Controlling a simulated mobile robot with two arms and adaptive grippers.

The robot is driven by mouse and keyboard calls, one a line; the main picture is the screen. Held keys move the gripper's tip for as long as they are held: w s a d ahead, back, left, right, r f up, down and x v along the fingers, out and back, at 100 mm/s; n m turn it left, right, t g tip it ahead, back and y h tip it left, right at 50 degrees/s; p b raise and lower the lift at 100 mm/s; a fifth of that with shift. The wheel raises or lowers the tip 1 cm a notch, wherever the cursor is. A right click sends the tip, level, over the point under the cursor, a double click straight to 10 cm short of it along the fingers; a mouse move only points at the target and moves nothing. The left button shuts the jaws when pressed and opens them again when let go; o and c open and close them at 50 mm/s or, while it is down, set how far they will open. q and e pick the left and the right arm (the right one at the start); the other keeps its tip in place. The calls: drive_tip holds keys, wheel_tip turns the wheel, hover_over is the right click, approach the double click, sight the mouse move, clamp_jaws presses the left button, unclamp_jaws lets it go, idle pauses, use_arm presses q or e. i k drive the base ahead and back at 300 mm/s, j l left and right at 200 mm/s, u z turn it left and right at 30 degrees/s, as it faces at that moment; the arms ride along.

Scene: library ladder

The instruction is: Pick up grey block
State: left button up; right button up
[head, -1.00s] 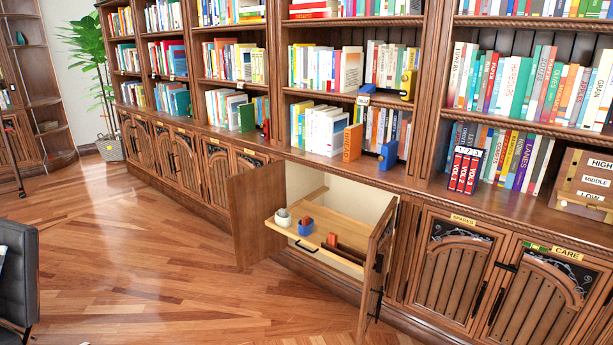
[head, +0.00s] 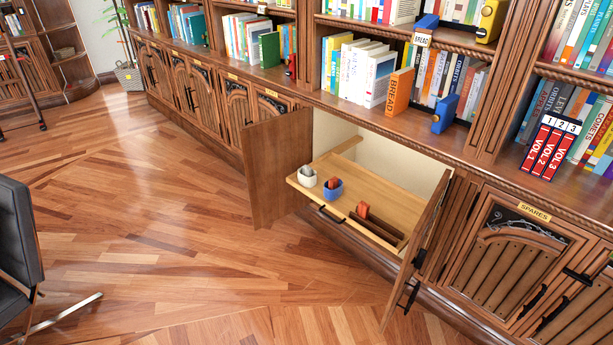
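A pull-out wooden tray (head: 385,187) sticks out of an open low cabinet in the head view. On its left end stands a small white cup (head: 307,181) with a small greyish piece (head: 307,170) in its top. This piece may be the grey block, but it is too small to be sure. A blue cup (head: 333,193) beside it holds a reddish block (head: 333,182). Another reddish block (head: 362,210) stands at a dark slotted rack (head: 377,224) at the tray's front right. Neither of my grippers is in view.
Open cabinet doors flank the tray: the left door (head: 279,170) and the right door (head: 420,250). A dark chair (head: 15,235) stands at left. The wooden floor (head: 190,240) before the cabinet is clear.

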sight(306, 170)
drive_tip(key=i+j, duration=0.25)
drive_tip(key=i+j+z, duration=0.1)
drive_tip(key=i+j, duration=0.15)
drive_tip(key=j, duration=0.2)
drive_tip(key=i+j+z, duration=0.1)
drive_tip(key=i+j, duration=0.15)
drive_tip(key=j, duration=0.15)
drive_tip(key=i+j, duration=0.2)
drive_tip(key=j, duration=0.15)
drive_tip(key=i+j+z, duration=0.1)
drive_tip(key=j, duration=0.3)
drive_tip(key=i, duration=0.1)
